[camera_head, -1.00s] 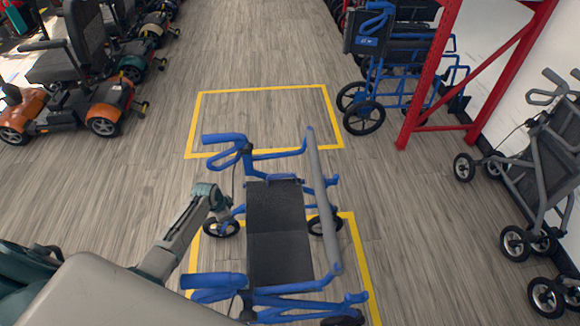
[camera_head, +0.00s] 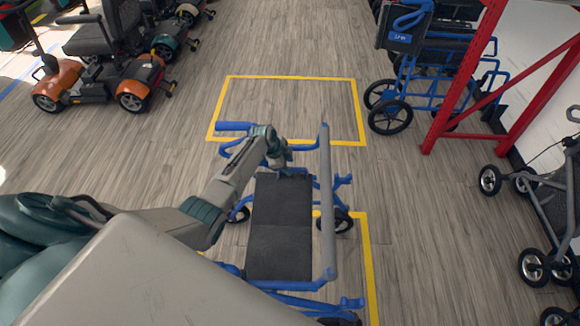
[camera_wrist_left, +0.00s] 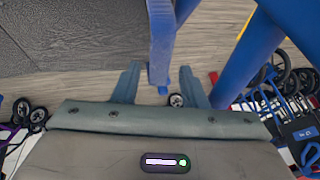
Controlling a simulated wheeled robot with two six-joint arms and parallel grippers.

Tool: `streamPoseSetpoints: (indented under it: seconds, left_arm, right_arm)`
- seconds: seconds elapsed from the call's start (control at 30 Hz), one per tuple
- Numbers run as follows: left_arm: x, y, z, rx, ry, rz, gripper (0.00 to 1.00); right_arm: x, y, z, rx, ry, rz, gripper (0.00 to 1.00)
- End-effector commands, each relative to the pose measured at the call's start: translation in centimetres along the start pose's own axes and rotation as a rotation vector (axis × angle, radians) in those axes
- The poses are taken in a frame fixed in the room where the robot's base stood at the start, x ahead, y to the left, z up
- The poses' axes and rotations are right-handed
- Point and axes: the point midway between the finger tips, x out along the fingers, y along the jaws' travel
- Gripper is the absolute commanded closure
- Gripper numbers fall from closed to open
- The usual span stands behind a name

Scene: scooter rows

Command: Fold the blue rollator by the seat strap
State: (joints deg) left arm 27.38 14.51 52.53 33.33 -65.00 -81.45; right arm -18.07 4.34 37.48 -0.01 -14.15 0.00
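The blue rollator (camera_head: 327,258) stands unfolded in front of me, its black seat panel (camera_head: 280,225) flat and a grey padded bar along its right side. My left arm reaches over it from the left and hides part of the frame. My left gripper (camera_head: 283,163) is at the far edge of the seat. In the left wrist view, the gripper's two fingers (camera_wrist_left: 160,88) are apart, with a blue upright piece (camera_wrist_left: 161,40) between or just beyond them. I cannot tell whether they touch it. I cannot make out the seat strap. My right gripper is not in view.
A yellow floor outline (camera_head: 291,78) lies empty beyond the rollator. A blue wheelchair (camera_head: 408,80) stands beside a red rack post (camera_head: 465,75) at the right. A grey rollator (camera_head: 560,200) is at the right edge.

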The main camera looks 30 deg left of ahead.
Motion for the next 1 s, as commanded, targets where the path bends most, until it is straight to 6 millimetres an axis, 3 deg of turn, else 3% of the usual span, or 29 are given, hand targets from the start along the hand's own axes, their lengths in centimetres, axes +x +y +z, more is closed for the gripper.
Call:
streamPoseSetpoints:
  seconds: [0.23,0.53,0.57,0.77,1.0]
  left_arm:
    - [1.8,0.0,0.0,0.000,0.000,-0.001,0.61]
    - [1.9,0.0,0.0,0.000,-0.001,-0.001,0.61]
    - [1.9,0.0,0.0,0.000,-0.001,-0.001,0.63]
    - [1.9,0.0,0.0,0.000,-0.001,-0.001,1.00]
    - [1.8,0.0,0.0,0.001,-0.001,-0.003,1.00]
  right_arm:
    - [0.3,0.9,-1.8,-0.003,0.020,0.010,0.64]
    - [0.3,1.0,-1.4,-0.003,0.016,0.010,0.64]
    - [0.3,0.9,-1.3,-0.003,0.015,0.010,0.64]
    - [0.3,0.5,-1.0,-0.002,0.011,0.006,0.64]
    - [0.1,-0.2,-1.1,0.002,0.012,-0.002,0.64]
